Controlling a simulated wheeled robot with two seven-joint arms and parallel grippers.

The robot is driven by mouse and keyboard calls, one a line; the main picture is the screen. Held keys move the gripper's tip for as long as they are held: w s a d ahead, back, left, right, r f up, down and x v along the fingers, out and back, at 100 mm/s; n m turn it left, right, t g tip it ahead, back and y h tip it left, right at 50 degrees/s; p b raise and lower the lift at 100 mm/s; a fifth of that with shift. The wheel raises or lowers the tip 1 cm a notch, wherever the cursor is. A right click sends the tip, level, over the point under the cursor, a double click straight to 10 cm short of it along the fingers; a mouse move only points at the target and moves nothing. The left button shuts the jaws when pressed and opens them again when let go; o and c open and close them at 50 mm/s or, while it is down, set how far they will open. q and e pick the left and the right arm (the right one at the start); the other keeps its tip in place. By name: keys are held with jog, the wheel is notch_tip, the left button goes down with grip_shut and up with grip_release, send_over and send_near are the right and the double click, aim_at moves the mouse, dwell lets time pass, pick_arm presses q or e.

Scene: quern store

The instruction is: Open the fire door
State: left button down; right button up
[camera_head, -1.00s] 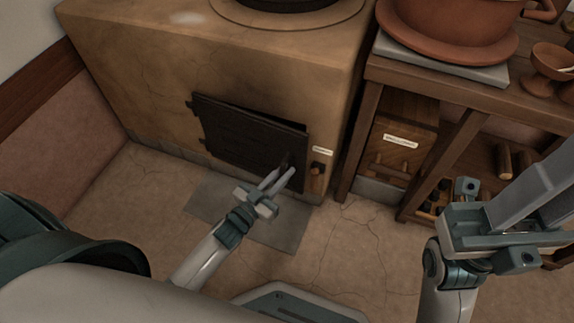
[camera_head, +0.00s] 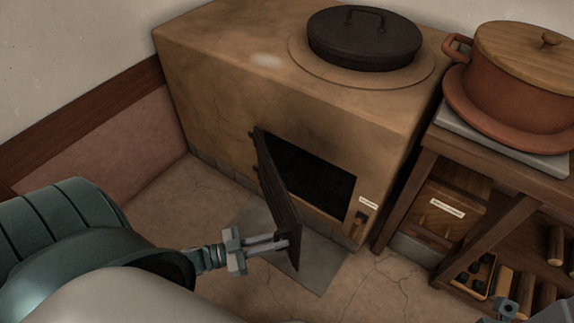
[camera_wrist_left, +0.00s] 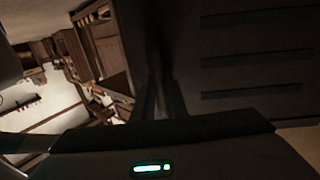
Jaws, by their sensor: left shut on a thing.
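The fire door (camera_head: 277,195) is a dark metal plate hinged at its left on the front of the clay stove (camera_head: 215,105). It stands swung well out, and the dark firebox opening (camera_head: 310,178) shows behind it. My left gripper (camera_head: 284,242) is shut on the door near its free edge; the exact grip point is hard to make out. In the left wrist view the dark ribbed door face (camera_wrist_left: 258,50) fills the right side, close to the fingers. A small part of my right gripper (camera_head: 506,309) shows at the bottom right edge; its fingers cannot be made out.
To the right, a wooden shelf unit (camera_head: 412,190) carries a clay pot (camera_head: 520,85) and holds a labelled box and wood pieces. A grey floor plate (camera_head: 318,268) lies before the stove.

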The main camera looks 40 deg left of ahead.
pick_arm(q)
jog(key=shift+s+a, duration=0.15)
jog(key=c, duration=1.8)
grip_release()
jog(key=shift+o, duration=0.2)
jog(key=shift+r, duration=0.1)
